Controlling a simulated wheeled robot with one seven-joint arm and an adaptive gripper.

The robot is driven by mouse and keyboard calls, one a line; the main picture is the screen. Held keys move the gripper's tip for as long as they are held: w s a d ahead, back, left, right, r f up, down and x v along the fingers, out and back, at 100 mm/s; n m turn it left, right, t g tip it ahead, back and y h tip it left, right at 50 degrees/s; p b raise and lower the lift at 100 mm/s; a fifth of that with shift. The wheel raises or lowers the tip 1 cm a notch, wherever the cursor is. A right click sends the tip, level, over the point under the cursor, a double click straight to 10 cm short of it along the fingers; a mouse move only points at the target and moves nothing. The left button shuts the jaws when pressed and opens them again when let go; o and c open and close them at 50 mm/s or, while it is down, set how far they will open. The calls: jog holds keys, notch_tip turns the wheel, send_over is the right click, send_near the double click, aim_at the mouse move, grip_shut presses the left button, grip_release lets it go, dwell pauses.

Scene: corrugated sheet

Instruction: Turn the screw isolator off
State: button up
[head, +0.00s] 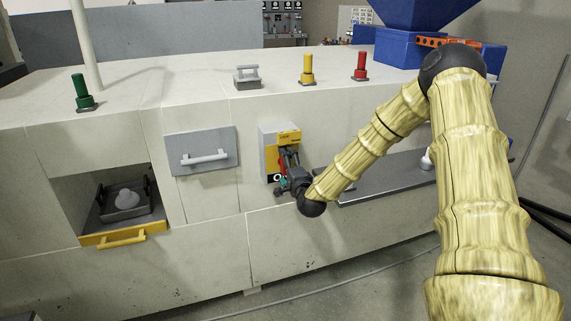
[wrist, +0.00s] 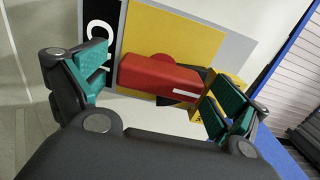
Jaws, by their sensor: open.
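The screw isolator (head: 267,148) is a grey box with a yellow panel on the front of the pale machine. Its red handle (head: 288,157) is partly hidden by my gripper in the head view. In the wrist view the red handle (wrist: 160,76) lies roughly crosswise over the yellow panel (wrist: 190,35), with a black strip bearing a white O (wrist: 100,30) to its left. My gripper (head: 283,185) is at the isolator's lower front. In the wrist view my gripper (wrist: 158,82) is open, with green-padded fingers on either side of the handle. Whether they touch it is unclear.
A grey drawer with a white handle (head: 205,159) is left of the isolator. An open bay with a yellow-handled tray (head: 122,237) is further left. A dark ledge (head: 385,180) juts out on the right. Green, yellow and red posts (head: 307,70) stand on top.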

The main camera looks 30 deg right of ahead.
jog(key=shift+w+d, duration=0.15)
jog(key=shift+w, duration=0.35)
jog(key=c, duration=1)
